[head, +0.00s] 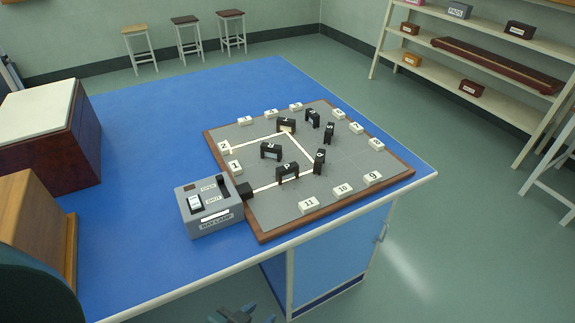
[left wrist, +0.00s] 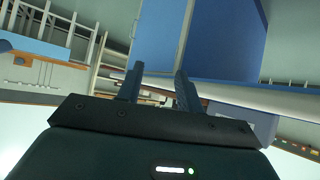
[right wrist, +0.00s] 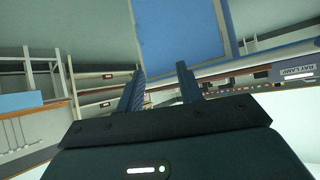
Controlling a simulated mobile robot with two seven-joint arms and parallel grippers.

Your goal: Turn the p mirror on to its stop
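A grey board with a wooden rim (head: 262,236) lies on the blue bench and bears several small black mirror blocks. One block near the front (head: 287,170) has a letter that looks like an upside-down P, so it seems to be the p mirror; its stop is too small to tell. A pale beam line runs from the ray lamp (head: 212,208) to this block and on past others. My right gripper (right wrist: 160,78) is also open and empty.
White numbered blocks, such as the 10 block (head: 343,190), stand around the board's border. Another black block (head: 319,161) stands close right of the p mirror. A dark red box (head: 50,150) is at the left. The bench (head: 150,130) is clear behind the lamp.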

